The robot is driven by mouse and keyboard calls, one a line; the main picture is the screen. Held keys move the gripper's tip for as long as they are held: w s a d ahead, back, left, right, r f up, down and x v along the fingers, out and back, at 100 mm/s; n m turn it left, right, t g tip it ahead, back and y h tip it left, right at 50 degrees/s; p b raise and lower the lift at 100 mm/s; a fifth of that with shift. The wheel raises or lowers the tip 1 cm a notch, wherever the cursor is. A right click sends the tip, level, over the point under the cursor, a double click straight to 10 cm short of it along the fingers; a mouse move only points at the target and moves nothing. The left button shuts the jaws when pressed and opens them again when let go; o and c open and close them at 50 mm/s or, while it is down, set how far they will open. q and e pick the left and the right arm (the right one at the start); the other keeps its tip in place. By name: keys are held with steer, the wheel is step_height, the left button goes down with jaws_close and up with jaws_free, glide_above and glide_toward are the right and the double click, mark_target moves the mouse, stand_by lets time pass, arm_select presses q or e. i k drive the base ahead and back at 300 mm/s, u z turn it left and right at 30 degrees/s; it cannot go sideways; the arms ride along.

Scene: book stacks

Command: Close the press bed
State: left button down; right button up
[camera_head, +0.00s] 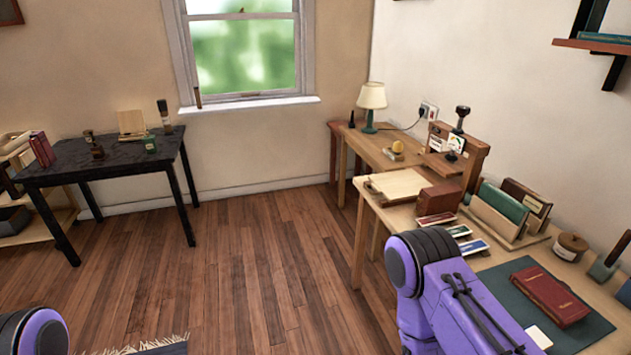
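A wooden press (473,155) with a black knob on top and a dial on its front stands on the right-hand table against the wall. A pale flat board (398,186), which looks like the press bed, sticks out from the press toward the left. Whether it joins the press is too small to tell. A dark red-brown block (437,198) sits in front of the press and hides part of its base. My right arm's purple link is at the lower middle right, and a piece of my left arm is at the bottom left corner. Neither gripper shows.
The wooden table (605,296) carries upright books in a rack (498,224), a red book (549,297) on a green mat (592,331), and a round pot (570,246). A lamp (371,103) stands behind the press. A black table (92,169) is at left. The floor between is clear.

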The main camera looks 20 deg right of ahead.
mark_target(402, 184)
steer(key=i, duration=0.8)
steer(key=z, duration=1)
steer(key=i, duration=0.6)
steer(key=z, duration=0.75)
